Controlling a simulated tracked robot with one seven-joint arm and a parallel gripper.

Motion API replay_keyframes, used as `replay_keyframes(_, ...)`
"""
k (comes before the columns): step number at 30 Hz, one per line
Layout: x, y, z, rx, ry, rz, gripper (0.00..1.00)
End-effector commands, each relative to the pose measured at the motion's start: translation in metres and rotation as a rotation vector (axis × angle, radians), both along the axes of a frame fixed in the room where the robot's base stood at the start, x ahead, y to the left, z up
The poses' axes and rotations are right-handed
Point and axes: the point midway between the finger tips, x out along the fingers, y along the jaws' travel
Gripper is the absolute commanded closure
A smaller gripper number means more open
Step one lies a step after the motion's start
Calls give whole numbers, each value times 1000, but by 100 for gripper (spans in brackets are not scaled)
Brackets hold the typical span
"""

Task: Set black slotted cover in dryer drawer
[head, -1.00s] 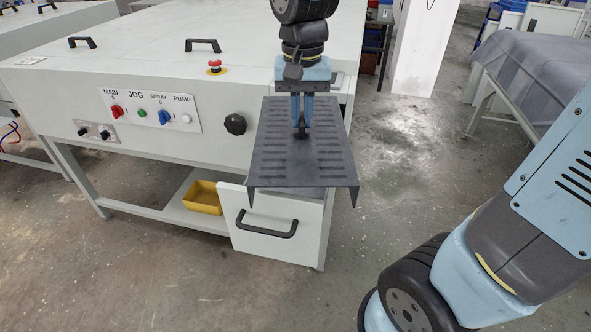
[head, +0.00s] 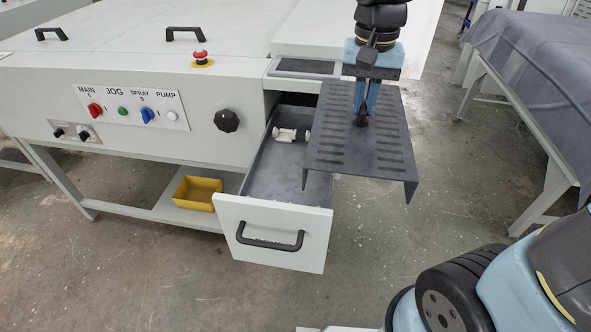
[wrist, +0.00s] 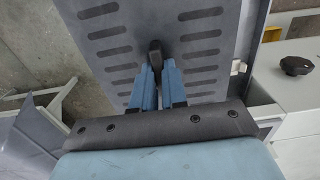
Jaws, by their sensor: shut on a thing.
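The black slotted cover (head: 335,137) is a dark plate with rows of slots and bent-down edges. My gripper (head: 362,120) is shut on the small black knob at its middle and holds it level, above and to the right of the dryer drawer. In the wrist view my gripper (wrist: 156,85) grips the knob, with the cover (wrist: 200,60) beneath. The dryer drawer (head: 290,218) is pulled out, with a grey inside, a white front and a black handle. A small white fitting (head: 286,135) shows inside near its back. The cover hides part of the drawer's right side.
The white machine's panel has knobs and a red emergency stop (head: 202,58). A yellow bin (head: 198,193) sits on the lower shelf left of the drawer. A cloth-covered table (head: 530,60) stands at the right. Floor in front is clear.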

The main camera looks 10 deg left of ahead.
Motion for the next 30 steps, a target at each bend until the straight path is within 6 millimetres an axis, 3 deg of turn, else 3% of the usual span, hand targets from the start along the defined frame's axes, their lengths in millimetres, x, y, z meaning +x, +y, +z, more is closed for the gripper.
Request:
replay_keyframes(14, 1, 9, -4, -1, 1, 7, 100)
replay_keyframes(30, 20, 102, -55, -2, 3, 8, 100)
